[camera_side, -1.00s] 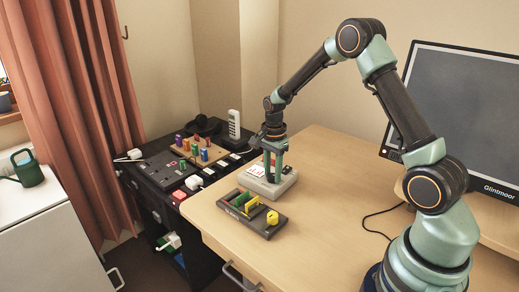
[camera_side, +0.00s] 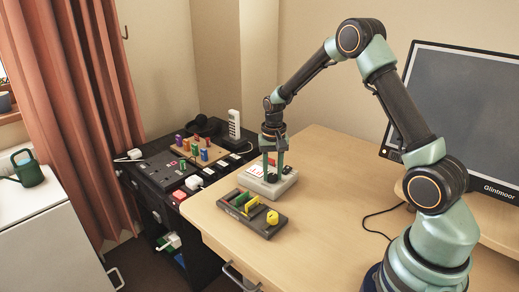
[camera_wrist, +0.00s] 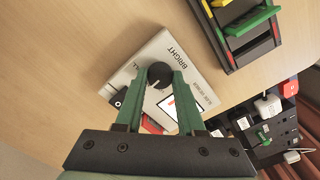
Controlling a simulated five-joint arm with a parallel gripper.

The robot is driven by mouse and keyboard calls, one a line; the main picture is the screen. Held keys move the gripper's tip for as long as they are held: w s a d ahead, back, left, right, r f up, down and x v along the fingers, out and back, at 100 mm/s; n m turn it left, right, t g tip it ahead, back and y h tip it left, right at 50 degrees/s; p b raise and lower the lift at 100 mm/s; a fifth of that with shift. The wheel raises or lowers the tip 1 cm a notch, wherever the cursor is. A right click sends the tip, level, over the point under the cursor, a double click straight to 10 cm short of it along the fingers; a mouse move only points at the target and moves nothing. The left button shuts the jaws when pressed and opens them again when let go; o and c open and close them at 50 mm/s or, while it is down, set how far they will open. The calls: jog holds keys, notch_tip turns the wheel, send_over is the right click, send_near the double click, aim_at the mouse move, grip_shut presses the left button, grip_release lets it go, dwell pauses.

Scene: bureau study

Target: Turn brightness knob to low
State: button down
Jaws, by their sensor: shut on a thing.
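The brightness knob (camera_wrist: 159,75) is a small round black knob with a pale pointer mark. It stands on a light grey box (camera_wrist: 148,52) printed "BRIGHT". My gripper (camera_wrist: 159,80) has its two green fingers on either side of the knob, shut on it, in the wrist view. I cannot read which setting the pointer marks.
A dark tray with coloured slats and a yellow knob (camera_side: 271,217) lies in front of the box. A black cabinet top at the left holds a power strip, a peg board (camera_side: 190,157) and a phone (camera_side: 234,125). A monitor (camera_side: 465,115) stands at the right. The desk's middle is clear.

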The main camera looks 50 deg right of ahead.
aim_at(272, 175)
jog(key=n, duration=0.4)
jog(key=shift+n, duration=0.3)
jog(key=n, duration=0.4)
jog(key=shift+n, duration=0.3)
jog(key=c, duration=0.5)
grip_release()
jog(key=shift+r, duration=0.15)
notch_tip(272, 175, up, 12)
jog(key=shift+f, duration=0.1)
